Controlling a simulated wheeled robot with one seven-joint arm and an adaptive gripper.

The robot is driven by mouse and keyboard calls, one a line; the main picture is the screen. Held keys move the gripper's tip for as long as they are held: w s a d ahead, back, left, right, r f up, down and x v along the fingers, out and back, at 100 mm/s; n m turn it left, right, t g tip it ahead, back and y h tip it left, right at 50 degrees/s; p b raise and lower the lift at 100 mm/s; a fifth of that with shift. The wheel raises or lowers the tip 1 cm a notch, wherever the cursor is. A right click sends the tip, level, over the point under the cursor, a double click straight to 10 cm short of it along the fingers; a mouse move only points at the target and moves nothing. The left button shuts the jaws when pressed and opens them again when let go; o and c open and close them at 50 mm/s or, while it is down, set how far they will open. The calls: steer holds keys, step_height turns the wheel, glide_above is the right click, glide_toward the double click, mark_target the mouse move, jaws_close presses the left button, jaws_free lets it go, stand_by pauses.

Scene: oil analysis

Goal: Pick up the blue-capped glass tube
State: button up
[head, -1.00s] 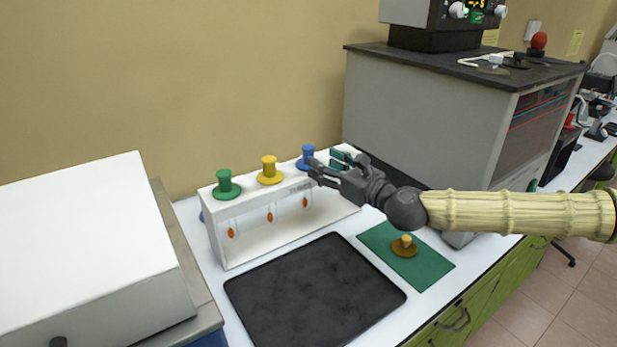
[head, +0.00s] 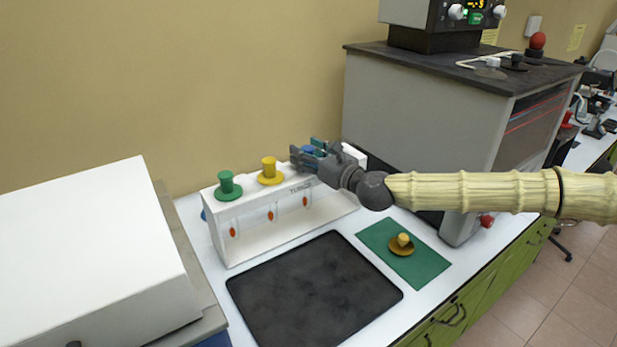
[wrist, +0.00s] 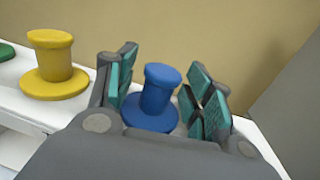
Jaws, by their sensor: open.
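The blue cap (wrist: 158,92) of the tube shows in the wrist view, standing upright between the open fingers of my gripper (wrist: 165,95). Gaps show between the cap and the teal finger pads on both sides. In the head view my gripper (head: 312,155) is over the right part of the white rack (head: 240,231), and its fingers hide most of the blue cap. A glass tube with an orange-red content (head: 305,201) hangs in the rack below the gripper.
A yellow cap (head: 269,171) and a green cap (head: 228,187) stand on the rack to the left. A black tray (head: 313,290) lies in front, with a green mat (head: 420,262) holding a brown-yellow stopper (head: 402,243) to its right. A large grey machine (head: 425,115) stands close behind at right.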

jaws_close()
stand_by(0.3)
